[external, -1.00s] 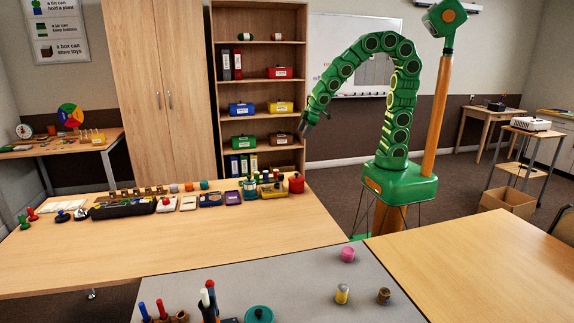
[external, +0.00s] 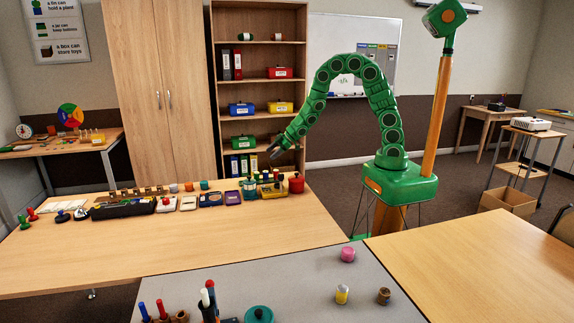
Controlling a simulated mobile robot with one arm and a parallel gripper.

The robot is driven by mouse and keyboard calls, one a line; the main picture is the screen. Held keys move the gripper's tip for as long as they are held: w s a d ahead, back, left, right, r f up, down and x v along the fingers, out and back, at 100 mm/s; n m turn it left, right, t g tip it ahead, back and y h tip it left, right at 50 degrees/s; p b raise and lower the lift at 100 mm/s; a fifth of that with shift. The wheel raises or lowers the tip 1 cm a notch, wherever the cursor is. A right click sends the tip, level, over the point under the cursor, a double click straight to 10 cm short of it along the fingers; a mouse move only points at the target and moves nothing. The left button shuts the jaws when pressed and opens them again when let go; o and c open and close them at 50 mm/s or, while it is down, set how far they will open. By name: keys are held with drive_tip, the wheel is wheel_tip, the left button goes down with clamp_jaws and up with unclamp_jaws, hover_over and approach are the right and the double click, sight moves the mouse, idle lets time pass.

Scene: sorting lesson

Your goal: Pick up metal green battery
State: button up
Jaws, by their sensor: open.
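My gripper (external: 274,151) hangs at the end of my green segmented arm, above the back right part of the wooden table (external: 200,245). It is open, with nothing visible between its fingers. Below it stands a yellow holder (external: 271,189) with several small upright pieces, some with green or blue tops. A teal container (external: 249,188) is just left of the holder. A small teal-green cylinder (external: 204,185) stands farther left in the row. I cannot tell at this size which piece is the metal green battery.
A red pot (external: 296,183) stands right of the yellow holder. A black tray (external: 124,208) and several small boxes line the table's back. The wooden table's front is clear. A grey table (external: 300,290) with cups and pens is nearer the camera.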

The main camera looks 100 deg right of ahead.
sight(257, 177)
drive_tip(key=f+t+y, duration=0.1)
drive_tip(key=f, duration=0.1)
drive_tip(key=f+t+y, duration=0.1)
drive_tip(key=f, duration=0.2)
drive_tip(key=f+t+y, duration=0.1)
drive_tip(key=f, duration=0.1)
drive_tip(key=shift+w+a+f+t, duration=0.15)
drive_tip(key=shift+w+t, duration=0.1)
drive_tip(key=shift+t, duration=0.15)
drive_tip(key=shift+x, duration=3.95)
drive_tip(key=shift+f, duration=0.1)
clamp_jaws()
